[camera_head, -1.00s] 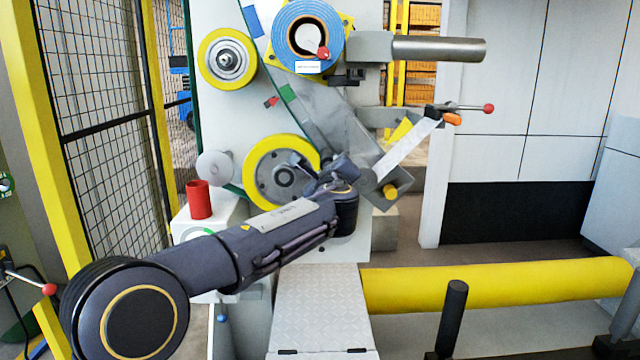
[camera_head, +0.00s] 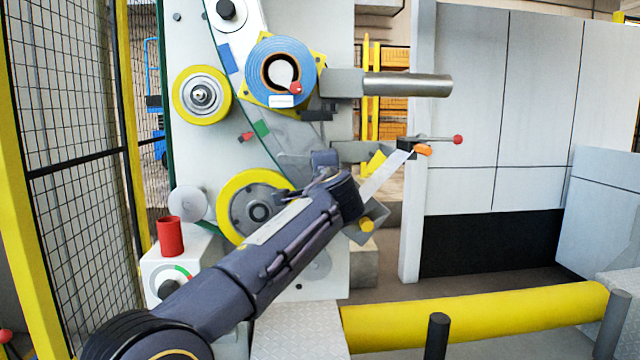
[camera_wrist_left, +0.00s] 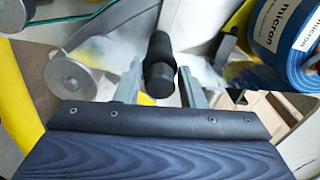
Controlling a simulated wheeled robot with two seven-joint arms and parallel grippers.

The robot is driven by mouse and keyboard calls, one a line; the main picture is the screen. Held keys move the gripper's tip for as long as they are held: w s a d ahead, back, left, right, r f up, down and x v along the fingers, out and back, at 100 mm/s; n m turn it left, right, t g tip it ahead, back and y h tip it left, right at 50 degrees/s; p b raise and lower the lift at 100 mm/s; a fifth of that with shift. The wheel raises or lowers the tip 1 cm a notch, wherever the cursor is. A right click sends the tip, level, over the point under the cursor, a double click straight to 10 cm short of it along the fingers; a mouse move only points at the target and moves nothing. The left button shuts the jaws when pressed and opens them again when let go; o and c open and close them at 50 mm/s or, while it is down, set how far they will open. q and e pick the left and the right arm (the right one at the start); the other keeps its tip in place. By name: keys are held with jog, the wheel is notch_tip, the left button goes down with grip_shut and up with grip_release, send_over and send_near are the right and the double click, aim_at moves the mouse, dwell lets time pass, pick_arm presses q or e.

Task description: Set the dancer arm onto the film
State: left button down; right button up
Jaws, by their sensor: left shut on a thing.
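My left gripper (camera_head: 330,168) reaches up from the lower left to the machine face, right of the lower yellow roller. In the left wrist view its two grey fingers (camera_wrist_left: 160,86) are shut on a black round handle (camera_wrist_left: 158,58), which I take to be the grip of the dancer arm. The rest of that arm is mostly hidden. The film (camera_head: 384,178) is a pale strip slanting from beside my gripper up right to an orange-tipped clamp (camera_head: 422,150). I cannot tell whether the dancer arm touches the film. My right gripper is out of view.
A blue film roll (camera_head: 262,67) hangs above my gripper and fills the wrist view's upper right corner. Yellow rollers (camera_head: 178,96) (camera_head: 230,210) sit at left. A steel bar (camera_head: 410,85) sticks out right. A red cup (camera_head: 171,237) and a yellow rail (camera_head: 480,315) are lower.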

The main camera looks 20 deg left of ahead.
pick_arm(q)
jog(key=shift+a+r+n, duration=0.15)
jog(key=shift+r+n, duration=1.2)
jog(key=shift+n, duration=0.65)
jog(key=shift+r, duration=0.1)
jog(key=c, duration=1.2)
grip_release()
jog(key=shift+s, duration=0.1)
jog(key=shift+o, duration=0.2)
jog(key=shift+s, duration=0.25)
jog(key=b+v, duration=0.1)
jog(key=v, duration=0.6)
jog(key=shift+b, duration=0.35)
jog(key=shift+s, duration=0.1)
